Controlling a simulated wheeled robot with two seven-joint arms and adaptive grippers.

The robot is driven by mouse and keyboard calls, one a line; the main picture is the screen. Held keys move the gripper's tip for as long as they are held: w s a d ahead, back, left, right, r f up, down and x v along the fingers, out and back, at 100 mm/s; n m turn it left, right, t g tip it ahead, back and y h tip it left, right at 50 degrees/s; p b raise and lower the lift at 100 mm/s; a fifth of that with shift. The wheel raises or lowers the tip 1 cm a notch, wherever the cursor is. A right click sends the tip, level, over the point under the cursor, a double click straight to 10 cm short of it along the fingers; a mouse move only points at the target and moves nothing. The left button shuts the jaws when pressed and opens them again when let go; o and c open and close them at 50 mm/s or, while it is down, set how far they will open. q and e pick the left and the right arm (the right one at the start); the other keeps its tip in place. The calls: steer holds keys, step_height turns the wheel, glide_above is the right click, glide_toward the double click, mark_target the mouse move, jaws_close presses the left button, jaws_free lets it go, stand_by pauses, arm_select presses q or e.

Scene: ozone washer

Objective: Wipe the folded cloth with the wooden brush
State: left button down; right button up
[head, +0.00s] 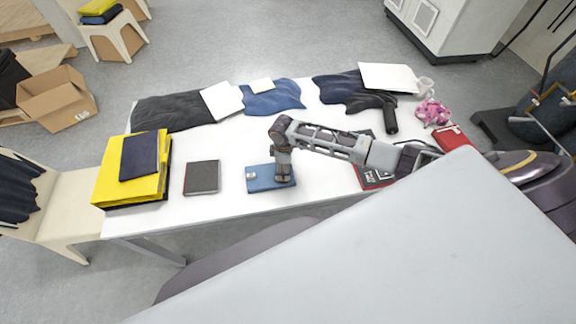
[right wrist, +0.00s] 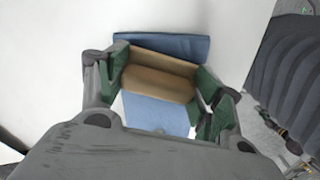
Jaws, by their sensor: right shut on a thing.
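The folded cloth (head: 262,181) is a flat blue rectangle near the table's front edge, left of the middle of the head view. It also shows in the right wrist view (right wrist: 155,112). My right gripper (head: 283,172) is over the cloth's right part. In the right wrist view its green-padded fingers are shut on the wooden brush (right wrist: 158,83), which is brown and lies across them. The brush is over the cloth; I cannot tell how firmly it touches. In the head view the gripper hides most of the brush. My left gripper is not in view.
A yellow folded stack (head: 103,177) and a dark notebook (head: 202,177) lie left of the cloth on the white table (head: 225,152). Dark and blue garments (head: 272,99) lie along the back. A red-edged book (head: 372,178) and pink item (head: 433,112) are to the right.

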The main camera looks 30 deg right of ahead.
steer(key=shift+w+a, duration=0.15)
steer(key=shift+a, duration=0.3)
steer(key=shift+a, duration=0.1)
steer(key=shift+w+a, duration=0.2)
steer(key=shift+a, duration=0.45)
steer(key=shift+w+a, duration=0.15)
steer(key=shift+a, duration=0.45)
steer(key=shift+a+f, duration=0.15)
steer(key=shift+a, duration=0.15)
steer(key=shift+a, duration=0.1)
steer(key=shift+a, duration=0.35)
steer(key=shift+w+a, duration=0.25)
steer(key=shift+a, duration=0.45)
steer(key=shift+w+a, duration=0.25)
steer(key=shift+a, duration=0.4)
